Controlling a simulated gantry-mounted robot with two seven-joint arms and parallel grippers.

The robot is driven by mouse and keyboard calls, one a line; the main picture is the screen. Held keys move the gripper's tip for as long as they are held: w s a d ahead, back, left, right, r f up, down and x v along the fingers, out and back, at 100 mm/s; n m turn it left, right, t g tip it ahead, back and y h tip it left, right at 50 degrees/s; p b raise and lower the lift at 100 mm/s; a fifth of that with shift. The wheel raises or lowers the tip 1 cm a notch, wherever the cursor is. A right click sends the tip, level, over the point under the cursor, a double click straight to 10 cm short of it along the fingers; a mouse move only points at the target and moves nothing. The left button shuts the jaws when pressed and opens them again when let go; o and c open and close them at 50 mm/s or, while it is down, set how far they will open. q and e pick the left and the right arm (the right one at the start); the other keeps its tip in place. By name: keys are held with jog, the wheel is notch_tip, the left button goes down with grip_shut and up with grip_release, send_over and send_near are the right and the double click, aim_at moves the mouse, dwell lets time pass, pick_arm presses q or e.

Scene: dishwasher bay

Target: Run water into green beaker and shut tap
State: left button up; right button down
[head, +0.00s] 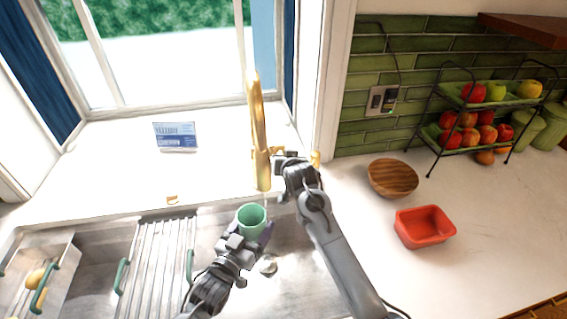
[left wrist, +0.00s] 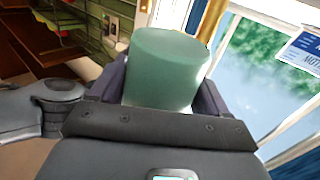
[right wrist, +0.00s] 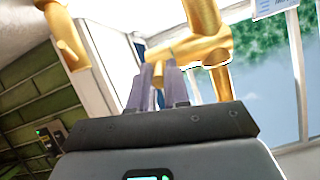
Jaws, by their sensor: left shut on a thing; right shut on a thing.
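The green beaker (head: 252,218) is upright over the sink, its open mouth just below the lower end of the gold tap (head: 259,130). My left gripper (head: 250,236) is shut on the beaker, which also fills the middle of the left wrist view (left wrist: 165,70). A faint pale line shows between the tap's end and the beaker; I cannot tell clearly whether it is water. The water level inside is too small to see. My right gripper (head: 282,160) is at the side of the tap. In the right wrist view its fingers close on the tap's gold side handle (right wrist: 178,52).
A metal sink with a ribbed drainer (head: 160,255) lies below. On the counter to the right are a wooden bowl (head: 393,178), a red dish (head: 425,227) and a fruit rack (head: 470,130). A blue-and-white card (head: 175,137) stands on the sill.

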jog(key=shift+w+r+g, duration=0.1)
jog(key=shift+r+g, duration=0.15)
jog(key=shift+g, duration=0.45)
jog(key=c, duration=1.1)
grip_release()
jog(key=shift+r, duration=0.1)
jog(key=shift+r, duration=0.1)
jog(key=v, duration=1.2)
jog(key=shift+a, duration=0.15)
